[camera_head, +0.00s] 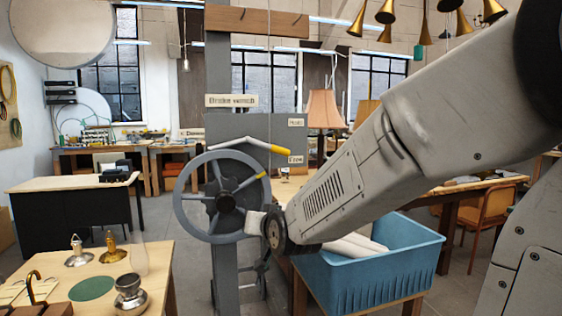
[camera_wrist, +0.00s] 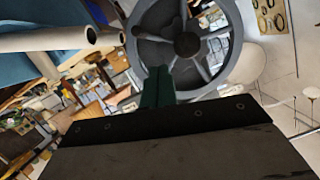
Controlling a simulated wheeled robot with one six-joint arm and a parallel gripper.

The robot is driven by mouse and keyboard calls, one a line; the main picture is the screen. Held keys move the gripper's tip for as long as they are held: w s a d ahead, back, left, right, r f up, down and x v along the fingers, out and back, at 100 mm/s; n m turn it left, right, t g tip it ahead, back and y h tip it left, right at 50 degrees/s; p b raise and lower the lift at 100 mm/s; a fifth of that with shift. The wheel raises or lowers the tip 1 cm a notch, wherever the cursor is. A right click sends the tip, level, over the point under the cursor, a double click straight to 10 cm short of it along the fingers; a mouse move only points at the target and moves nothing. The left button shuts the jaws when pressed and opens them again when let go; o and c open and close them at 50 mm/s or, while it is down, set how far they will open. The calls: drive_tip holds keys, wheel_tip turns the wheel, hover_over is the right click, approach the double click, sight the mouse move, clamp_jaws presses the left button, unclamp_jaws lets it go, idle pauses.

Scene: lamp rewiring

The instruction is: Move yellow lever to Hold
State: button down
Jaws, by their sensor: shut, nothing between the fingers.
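The yellow lever (camera_head: 280,149) is a pale bar with a yellow end, above the spoked handwheel (camera_head: 182,216) on the grey post. Its yellow end points right and slightly down, just above the lower label, which seems to read Free (camera_head: 295,159), and below the Hold label (camera_head: 295,122). My gripper (camera_wrist: 158,72) is shut and empty; its dark green fingers show in front of the handwheel (camera_wrist: 234,45) in the wrist view. In the head view my wrist is at the wheel's lower right, below and apart from the lever; the fingertips are not clear there. I cannot make out the lever in the wrist view.
A blue crate (camera_head: 370,275) with white tubes stands right of the post, under my arm. A wooden table (camera_head: 160,262) with lamp parts is at the lower left. A sign reading Brake winch (camera_head: 232,101) hangs above the lever. Another handwheel spoke is yellow-tipped (camera_head: 260,175).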

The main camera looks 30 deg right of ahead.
drive_tip(key=w+d+r+m+t+h, duration=0.2)
drive_tip(key=w+d+t+h, duration=0.1)
drive_tip(key=w+d, duration=0.1)
drive_tip(key=m+t+h, duration=0.3)
drive_tip(key=t+h, duration=0.1)
drive_tip(key=h, duration=0.2)
approach(279, 153)
drive_tip(key=x, duration=0.7)
drive_tip(key=shift+s+d, duration=0.1)
